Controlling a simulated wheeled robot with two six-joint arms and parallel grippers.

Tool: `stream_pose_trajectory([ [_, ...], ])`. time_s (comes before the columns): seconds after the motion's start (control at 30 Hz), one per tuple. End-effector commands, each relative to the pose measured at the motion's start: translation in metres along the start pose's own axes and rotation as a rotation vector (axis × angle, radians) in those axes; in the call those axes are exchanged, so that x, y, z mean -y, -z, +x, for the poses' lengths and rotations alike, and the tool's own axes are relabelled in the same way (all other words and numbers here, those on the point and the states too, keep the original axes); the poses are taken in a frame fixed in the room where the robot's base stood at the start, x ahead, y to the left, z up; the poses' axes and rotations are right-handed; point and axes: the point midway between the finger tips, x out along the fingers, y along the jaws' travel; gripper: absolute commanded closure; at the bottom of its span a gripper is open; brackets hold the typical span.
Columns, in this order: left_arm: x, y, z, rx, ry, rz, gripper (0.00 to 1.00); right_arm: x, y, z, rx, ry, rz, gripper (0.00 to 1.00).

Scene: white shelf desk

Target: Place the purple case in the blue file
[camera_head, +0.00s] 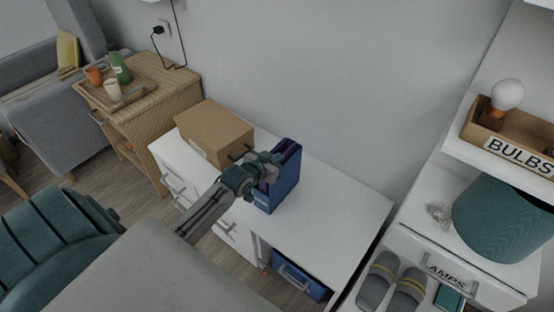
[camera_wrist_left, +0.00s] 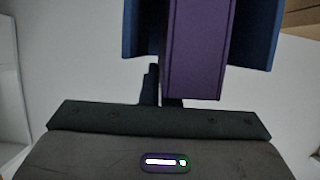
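The blue file (camera_head: 288,178) stands upright on the white desk, to the right of a cardboard box. My left gripper (camera_head: 254,170) is at the file's left and open top side, and partly covers it. In the left wrist view, the purple case (camera_wrist_left: 198,50) sits upright between the blue walls of the file (camera_wrist_left: 255,35). The left gripper (camera_wrist_left: 160,88) has its dark fingers close together at the case's lower end, seemingly shut on it. The case hides part of one finger. In the head view only a little purple shows beside the gripper. My right gripper is not in view.
The cardboard box (camera_head: 215,133) stands left of the file. The white desk top (camera_head: 335,200) is clear to the right. A blue bin (camera_head: 300,282) sits below the desk. A shelf at right holds a teal basket (camera_head: 505,220) and a bulb box (camera_head: 510,140).

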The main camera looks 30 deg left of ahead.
Motion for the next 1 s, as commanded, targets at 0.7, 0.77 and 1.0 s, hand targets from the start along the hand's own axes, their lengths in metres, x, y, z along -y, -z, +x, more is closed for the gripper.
stream_pose_trajectory([
  [0.7, 0.0, -0.001, 0.001, -0.001, 0.0, 0.0, 0.76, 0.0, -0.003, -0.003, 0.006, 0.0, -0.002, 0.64],
  [0.77, 0.0, 0.001, 0.0, -0.001, 0.0, 0.001, 0.76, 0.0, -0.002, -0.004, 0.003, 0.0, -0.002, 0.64],
  [1.0, 0.0, 0.001, -0.036, 0.002, -0.002, 0.004, 0.76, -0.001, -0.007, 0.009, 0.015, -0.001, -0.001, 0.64],
])
